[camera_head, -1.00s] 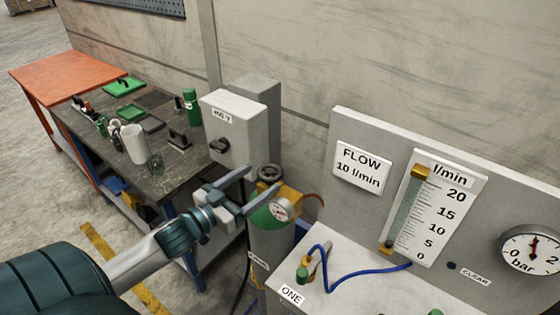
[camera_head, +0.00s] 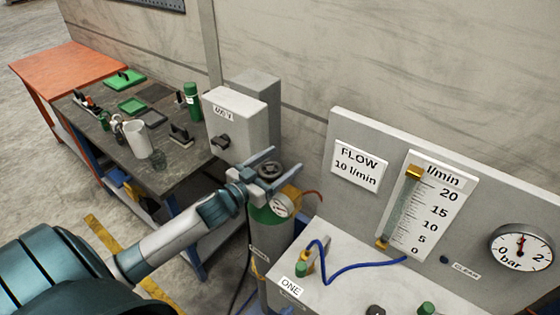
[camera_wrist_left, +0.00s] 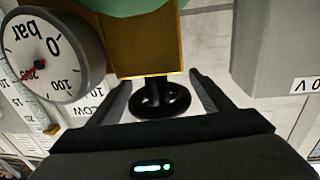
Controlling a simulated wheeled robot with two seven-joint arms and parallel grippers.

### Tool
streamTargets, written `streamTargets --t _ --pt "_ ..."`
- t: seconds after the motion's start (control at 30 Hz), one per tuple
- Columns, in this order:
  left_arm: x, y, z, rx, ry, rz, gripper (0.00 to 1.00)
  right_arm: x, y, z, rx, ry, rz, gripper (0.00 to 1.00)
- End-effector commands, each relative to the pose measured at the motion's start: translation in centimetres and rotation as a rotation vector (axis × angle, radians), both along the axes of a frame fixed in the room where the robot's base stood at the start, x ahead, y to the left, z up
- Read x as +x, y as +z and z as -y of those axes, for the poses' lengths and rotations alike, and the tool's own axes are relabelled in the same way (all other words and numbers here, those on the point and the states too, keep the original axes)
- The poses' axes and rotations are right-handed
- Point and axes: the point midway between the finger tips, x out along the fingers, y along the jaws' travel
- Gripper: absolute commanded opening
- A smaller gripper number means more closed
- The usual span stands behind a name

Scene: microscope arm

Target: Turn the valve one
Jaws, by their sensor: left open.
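A black handwheel (camera_head: 268,170) tops the green-shouldered gas cylinder (camera_head: 262,215), beside a brass regulator block with a round gauge (camera_head: 281,205). My left gripper (camera_head: 285,162) is open at the handwheel, one finger on each side. In the left wrist view the handwheel (camera_wrist_left: 160,98) lies between the two spread fingers (camera_wrist_left: 158,79), with visible gaps, so it is not clamped. A small green-capped brass fitting (camera_head: 302,268) stands by the label ONE (camera_head: 291,287) on the white panel base, apart from the gripper. My right gripper is not in view.
A grey switch box (camera_head: 235,125) stands close behind the gripper. The flow panel (camera_head: 395,125) with its tube meter (camera_head: 405,215) and bar gauge (camera_head: 521,247) is at the right. A blue hose (camera_head: 350,272) crosses its base. A cluttered workbench (camera_head: 175,178) is at the left.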

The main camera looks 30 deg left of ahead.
Motion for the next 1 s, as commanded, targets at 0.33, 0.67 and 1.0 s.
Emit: streamTargets --t 0.33,0.67,1.0 --pt "-0.02 0.01 0.01 0.000 0.000 0.000 0.32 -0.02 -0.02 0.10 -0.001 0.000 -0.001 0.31" --pt "-0.03 -0.03 0.05 0.002 -0.017 0.000 0.32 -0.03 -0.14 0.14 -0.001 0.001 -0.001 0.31" --pt "-0.10 -0.08 0.36 0.006 -0.140 0.000 0.33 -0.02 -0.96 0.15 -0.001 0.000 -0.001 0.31"
